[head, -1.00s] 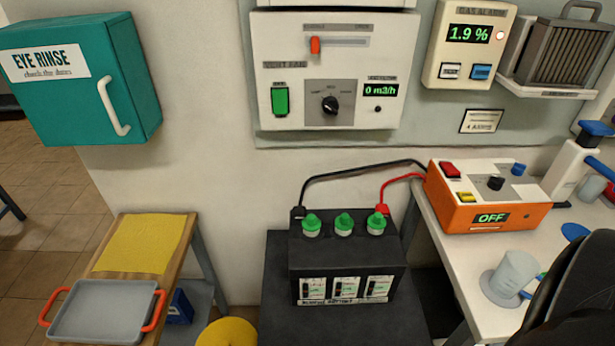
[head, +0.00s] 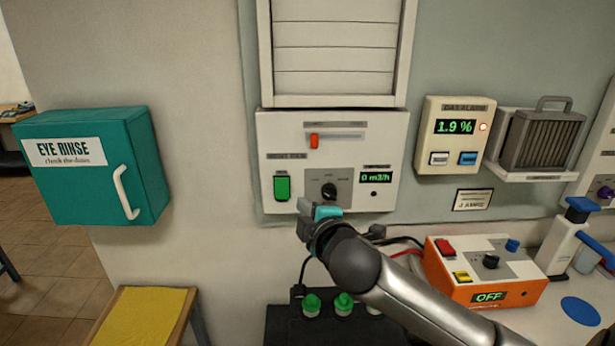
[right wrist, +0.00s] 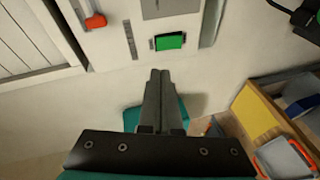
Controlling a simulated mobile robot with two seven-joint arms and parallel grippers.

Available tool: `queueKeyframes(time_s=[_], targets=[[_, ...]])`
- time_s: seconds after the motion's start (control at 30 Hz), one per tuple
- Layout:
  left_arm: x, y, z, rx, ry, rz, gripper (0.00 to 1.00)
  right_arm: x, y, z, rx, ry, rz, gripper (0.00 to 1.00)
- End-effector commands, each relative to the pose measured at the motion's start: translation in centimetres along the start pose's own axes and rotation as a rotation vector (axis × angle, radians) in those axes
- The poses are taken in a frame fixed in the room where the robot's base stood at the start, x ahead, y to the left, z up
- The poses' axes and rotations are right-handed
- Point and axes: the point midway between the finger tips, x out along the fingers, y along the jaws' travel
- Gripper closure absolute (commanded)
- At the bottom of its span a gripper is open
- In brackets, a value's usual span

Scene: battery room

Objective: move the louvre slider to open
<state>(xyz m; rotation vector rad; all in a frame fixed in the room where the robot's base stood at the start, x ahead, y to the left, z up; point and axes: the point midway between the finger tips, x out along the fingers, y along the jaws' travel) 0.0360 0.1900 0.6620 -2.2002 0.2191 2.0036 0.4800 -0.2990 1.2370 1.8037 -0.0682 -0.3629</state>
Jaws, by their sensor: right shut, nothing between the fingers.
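The louvre slider (head: 314,141) is a small orange-red knob at the left end of a horizontal slot on the white control panel (head: 270,130). The labels above the slot are too blurred to read. The louvre (head: 335,55) above the panel has its slats lying flat and shut. My right gripper (head: 306,207) is in front of the panel's lower edge, below the slider and apart from it. In the right wrist view its fingers (right wrist: 158,72) are together and empty, pointing towards the green switch (right wrist: 170,41); the slider (right wrist: 95,21) shows at upper left. My left gripper is out of view.
A black dial (head: 329,190) and a display reading 0 m3/h (head: 376,177) are on the panel beside the green switch. The gas alarm (head: 455,137) is to the right, the eye rinse cabinet (head: 90,165) to the left. An orange charger box (head: 480,275) stands below right.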

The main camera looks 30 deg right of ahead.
Motion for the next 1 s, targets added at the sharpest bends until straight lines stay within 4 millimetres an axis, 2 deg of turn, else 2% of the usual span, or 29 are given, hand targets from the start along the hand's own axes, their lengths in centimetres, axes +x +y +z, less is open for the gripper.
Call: queueKeyframes(time_s=[0.03,0.1,0.23,0.67,0.87,1.0], targets=[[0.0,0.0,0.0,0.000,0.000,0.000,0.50,0.8,2.9,-0.1,-0.074,0.018,0.070,1.00],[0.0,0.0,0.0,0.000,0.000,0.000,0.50,1.3,5.5,-0.3,-0.148,0.037,0.136,1.00],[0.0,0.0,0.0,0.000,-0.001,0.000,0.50,1.7,8.0,-0.5,-0.220,0.052,0.199,1.00],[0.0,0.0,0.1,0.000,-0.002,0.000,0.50,1.9,8.3,-0.6,-0.228,0.054,0.207,1.00],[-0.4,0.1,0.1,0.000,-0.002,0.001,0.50,3.6,8.8,-0.7,-0.226,0.053,0.208,1.00],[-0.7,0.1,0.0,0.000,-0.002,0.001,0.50,5.5,9.2,-0.8,-0.225,0.052,0.208,1.00]])
